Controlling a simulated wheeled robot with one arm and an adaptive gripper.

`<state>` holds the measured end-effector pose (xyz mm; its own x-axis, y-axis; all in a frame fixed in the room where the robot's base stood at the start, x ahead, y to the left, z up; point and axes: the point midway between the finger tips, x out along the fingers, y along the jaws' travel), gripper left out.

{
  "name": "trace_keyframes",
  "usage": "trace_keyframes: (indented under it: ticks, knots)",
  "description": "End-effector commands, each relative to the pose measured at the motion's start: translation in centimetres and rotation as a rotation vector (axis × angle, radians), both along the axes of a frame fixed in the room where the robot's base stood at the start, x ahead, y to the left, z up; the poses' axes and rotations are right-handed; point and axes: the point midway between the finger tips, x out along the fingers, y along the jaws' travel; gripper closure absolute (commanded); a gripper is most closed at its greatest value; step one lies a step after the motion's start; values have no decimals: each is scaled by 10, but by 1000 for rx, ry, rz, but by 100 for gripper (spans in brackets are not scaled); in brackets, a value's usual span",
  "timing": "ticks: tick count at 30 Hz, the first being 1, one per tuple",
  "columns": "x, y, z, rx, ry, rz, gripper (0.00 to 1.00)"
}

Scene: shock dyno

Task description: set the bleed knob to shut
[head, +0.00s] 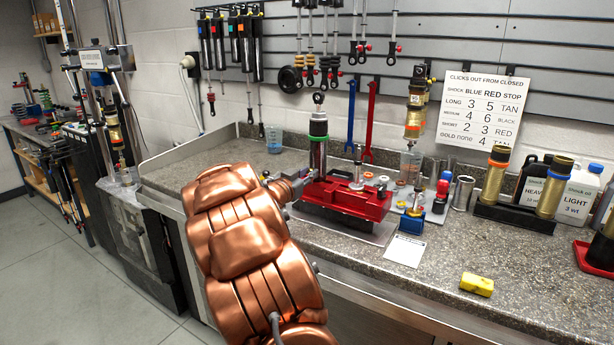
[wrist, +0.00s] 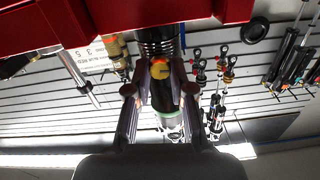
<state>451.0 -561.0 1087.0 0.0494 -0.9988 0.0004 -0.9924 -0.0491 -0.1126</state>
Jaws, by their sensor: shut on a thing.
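A black shock (head: 318,152) with a green band stands upright in the red vise (head: 345,196) on the bench. My gripper (head: 298,183) reaches in from the left, low against the shock. In the wrist view, my gripper (wrist: 160,76) has its two fingers on either side of a round orange and yellow knob (wrist: 159,67) on the shock (wrist: 163,95), shut on it. The knob's marks are too small to read. In the head view the knob is hidden behind my gripper and wrist.
A card (head: 484,108) headed "clicks out from closed" hangs on the wall. Bottles, gold shock bodies (head: 494,174), small parts and a yellow block (head: 477,284) are on the bench at right. Tools hang on the slatted wall. The front right of the bench is mostly clear.

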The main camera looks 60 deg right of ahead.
Motion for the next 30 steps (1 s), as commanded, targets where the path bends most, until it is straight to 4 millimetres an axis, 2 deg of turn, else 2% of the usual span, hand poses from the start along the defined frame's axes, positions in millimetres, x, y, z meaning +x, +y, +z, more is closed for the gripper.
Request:
trace_keyframes:
  ticks: [11, 30]
  knots:
    - [0, 1, -6, 13, -212, 0, 100]
    - [-1, 1, -8, 43, -798, 1, 100]
